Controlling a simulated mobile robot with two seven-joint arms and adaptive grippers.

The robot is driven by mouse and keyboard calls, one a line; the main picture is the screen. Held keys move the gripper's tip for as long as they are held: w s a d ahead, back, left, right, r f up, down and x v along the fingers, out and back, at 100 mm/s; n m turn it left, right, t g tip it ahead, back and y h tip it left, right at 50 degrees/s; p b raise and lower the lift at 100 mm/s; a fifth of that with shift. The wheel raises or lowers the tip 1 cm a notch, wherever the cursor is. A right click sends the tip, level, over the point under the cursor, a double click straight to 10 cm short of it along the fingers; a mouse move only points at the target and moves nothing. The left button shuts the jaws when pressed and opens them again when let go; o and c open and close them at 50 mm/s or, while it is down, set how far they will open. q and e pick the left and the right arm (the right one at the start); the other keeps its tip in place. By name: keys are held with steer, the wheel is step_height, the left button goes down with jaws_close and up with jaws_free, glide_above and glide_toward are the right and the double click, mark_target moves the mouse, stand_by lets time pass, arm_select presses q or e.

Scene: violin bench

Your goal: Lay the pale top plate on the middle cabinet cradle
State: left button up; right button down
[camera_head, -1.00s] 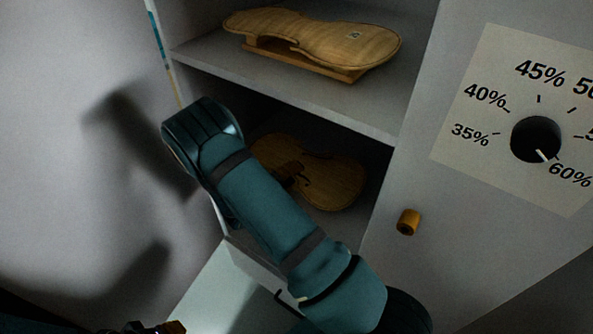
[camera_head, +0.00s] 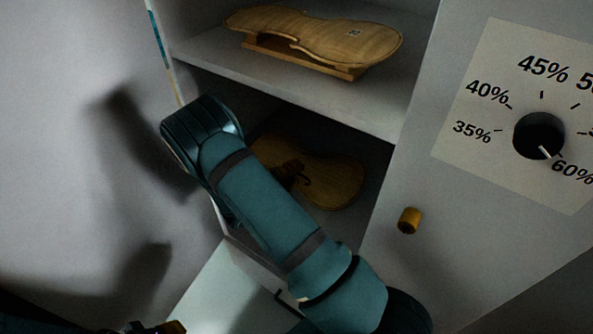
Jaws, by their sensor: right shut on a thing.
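A violin-shaped wooden plate (camera_head: 335,183) is in the middle opening of the cabinet, in shadow. My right arm comes up from the bottom right and hides its left part. My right gripper (camera_head: 293,176) shows only as a dark part beside the arm, over the plate, and is shut on it. The cradle under this plate is hidden, so I cannot tell whether the plate touches it. Part of what appears to be my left gripper (camera_head: 150,327) shows at the bottom edge, too cut off to read.
Another wooden plate (camera_head: 325,36) rests on a wooden cradle (camera_head: 300,58) on the upper shelf (camera_head: 375,112). The cabinet's right front carries a humidity dial (camera_head: 538,136) and an orange-brown knob (camera_head: 409,221). A pale surface (camera_head: 215,290) lies below the opening.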

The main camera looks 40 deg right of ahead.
steer(key=shift+f, duration=0.4)
stand_by(0.6)
steer(key=c, duration=1.1)
jaws_free()
steer(key=shift+o, duration=0.2)
steer(key=a+f, duration=0.1)
steer(key=a, duration=1.1)
